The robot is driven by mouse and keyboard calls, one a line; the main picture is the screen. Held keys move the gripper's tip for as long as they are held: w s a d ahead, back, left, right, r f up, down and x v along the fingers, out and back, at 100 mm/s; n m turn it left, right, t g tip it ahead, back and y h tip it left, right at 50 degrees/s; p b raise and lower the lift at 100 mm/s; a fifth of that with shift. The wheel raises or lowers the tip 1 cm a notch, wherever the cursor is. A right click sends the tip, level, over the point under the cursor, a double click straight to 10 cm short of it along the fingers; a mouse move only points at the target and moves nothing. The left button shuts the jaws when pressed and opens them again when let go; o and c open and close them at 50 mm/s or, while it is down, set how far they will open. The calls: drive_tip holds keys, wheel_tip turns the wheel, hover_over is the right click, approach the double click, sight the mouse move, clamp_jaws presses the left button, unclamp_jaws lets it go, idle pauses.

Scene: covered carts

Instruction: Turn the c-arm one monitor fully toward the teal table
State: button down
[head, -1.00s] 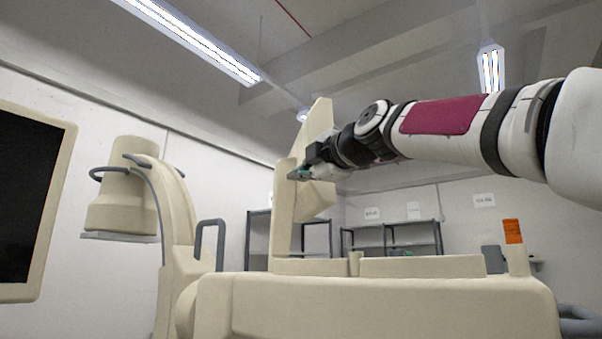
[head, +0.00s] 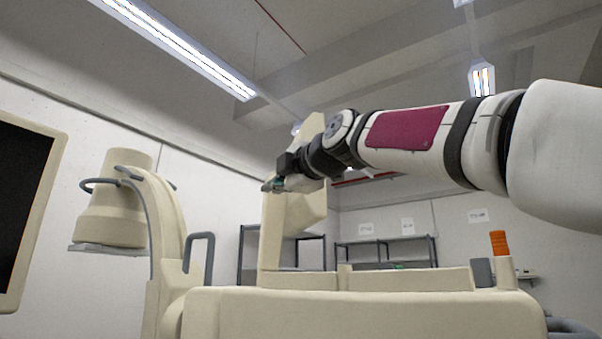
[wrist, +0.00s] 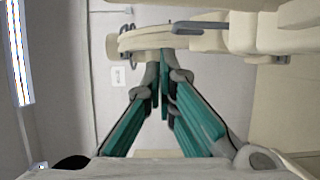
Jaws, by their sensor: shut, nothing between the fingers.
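A cream monitor housing (head: 290,222) stands upright on the cream cart in front of me, seen from its back or edge; no screen face shows on it. My gripper (head: 268,186) is in front of its upper left part, at its left edge; I cannot tell if they touch. In the wrist view the teal fingers of my gripper (wrist: 163,62) are together and empty. A second monitor (head: 25,215) with a dark screen and cream frame is cut off at the far left. No label shows which is c-arm one. The teal table is not in view.
The cream cart (head: 360,312) fills the lower middle. A c-arm with a cylindrical head (head: 118,205) and grey handles stands left. An orange-topped post (head: 500,243) rises at the cart's right. Grey shelves (head: 385,252) stand by the back wall.

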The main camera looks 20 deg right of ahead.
drive_tip(key=b+v, duration=0.1)
drive_tip(key=v, duration=0.8)
drive_tip(key=shift+s+d, duration=0.2)
drive_tip(key=shift+d, duration=0.2)
drive_tip(key=s+f+m+g+h+p, duration=0.1)
drive_tip(key=s+f+m+g+p, duration=0.3)
drive_tip(key=f, duration=0.7)
drive_tip(key=s+f+m+g+h+p, duration=0.1)
drive_tip(key=s+f+m+g, duration=0.1)
drive_tip(key=s+f+m, duration=0.6)
drive_tip(key=s+f+m+g+h+p, duration=0.1)
drive_tip(key=s+f+m+g+p, duration=0.1)
drive_tip(key=s+f, duration=0.7)
drive_tip(key=s+d+f+m+g+h+p, duration=0.1)
drive_tip(key=s+f+m+g, duration=0.4)
drive_tip(key=f, duration=1.1)
drive_tip(key=s+m+p, duration=0.1)
drive_tip(key=s, duration=0.2)
drive_tip(key=shift+s+m+p, duration=0.35)
drive_tip(key=shift+m+p, duration=0.05)
